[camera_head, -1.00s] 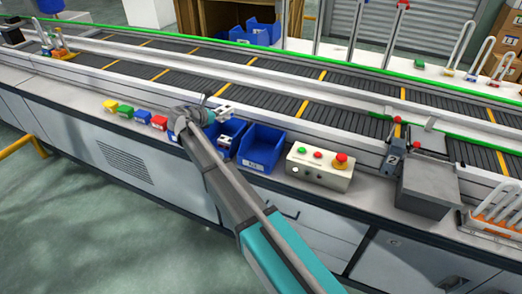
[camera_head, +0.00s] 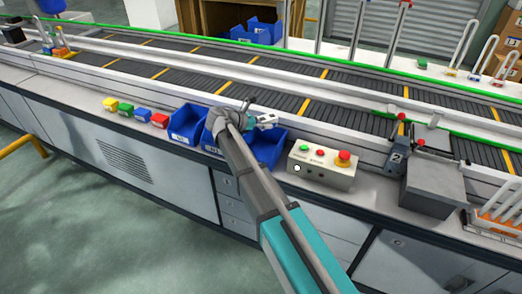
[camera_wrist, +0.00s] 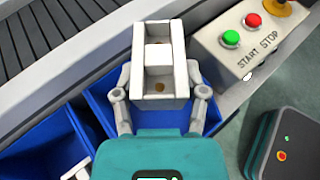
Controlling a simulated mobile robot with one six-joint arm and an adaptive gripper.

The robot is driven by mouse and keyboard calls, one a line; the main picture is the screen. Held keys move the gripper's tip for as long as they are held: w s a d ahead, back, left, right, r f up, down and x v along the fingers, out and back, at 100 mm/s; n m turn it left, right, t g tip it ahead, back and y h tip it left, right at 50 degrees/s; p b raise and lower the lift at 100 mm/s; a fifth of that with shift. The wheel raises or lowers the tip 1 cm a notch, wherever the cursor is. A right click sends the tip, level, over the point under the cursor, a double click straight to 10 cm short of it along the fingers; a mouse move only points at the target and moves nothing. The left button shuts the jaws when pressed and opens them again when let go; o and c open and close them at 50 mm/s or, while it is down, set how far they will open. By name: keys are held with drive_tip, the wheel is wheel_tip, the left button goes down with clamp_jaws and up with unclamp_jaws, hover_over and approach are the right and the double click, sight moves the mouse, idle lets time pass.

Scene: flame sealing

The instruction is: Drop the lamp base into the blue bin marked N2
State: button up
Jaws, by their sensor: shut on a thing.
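A white, box-like lamp base (camera_wrist: 160,90) with two open compartments is held between the fingers of my gripper (camera_wrist: 160,92) in the wrist view. In the head view the lamp base (camera_head: 266,121) sticks out to the right of my gripper (camera_head: 252,120), over the right-hand blue bin (camera_head: 270,148). In the wrist view the right-hand bin (camera_wrist: 108,108) lies below the held piece. A middle blue bin (camera_head: 209,142) and a left blue bin (camera_head: 184,128) stand beside it. The bin labels are too small or hidden to read for certain.
A white control box (camera_head: 322,168) with green, red and larger red buttons stands just right of the bins. Several coloured blocks (camera_head: 142,115) sit to the left. The conveyor (camera_head: 230,75) runs behind. The bench's front edge is close.

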drive_tip(key=shift+d+f, duration=0.15)
idle(0.3)
wheel_tip(320, 180, down, 6)
drive_tip(key=b, duration=0.6)
idle(0.4)
drive_tip(key=o, duration=1.2)
drive_tip(key=shift+s, duration=0.2)
